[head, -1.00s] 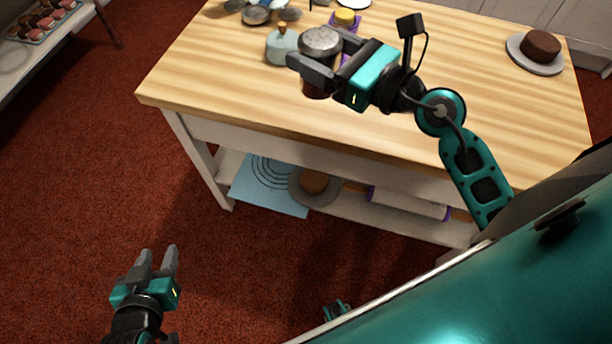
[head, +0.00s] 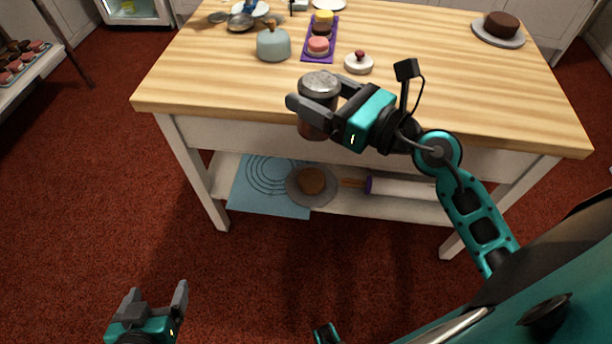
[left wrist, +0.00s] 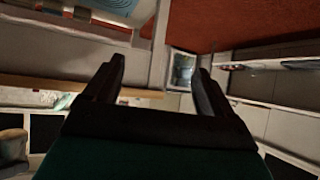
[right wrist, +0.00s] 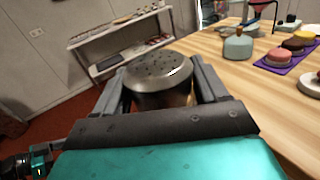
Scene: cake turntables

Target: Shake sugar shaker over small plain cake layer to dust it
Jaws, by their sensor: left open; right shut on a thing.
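My right gripper (head: 316,104) is shut on the sugar shaker (head: 319,84), which has a perforated metal lid and a brownish body. The shaker is upright in front of the table's front edge in the head view; its lid also shows between the fingers in the right wrist view (right wrist: 160,72). My left gripper (head: 158,293) is open and empty above the red floor, left of the table.
The wooden tabletop (head: 440,85) has much clear room. A rolling pin (head: 400,186) and blue mat (head: 265,202) lie on the shelf.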

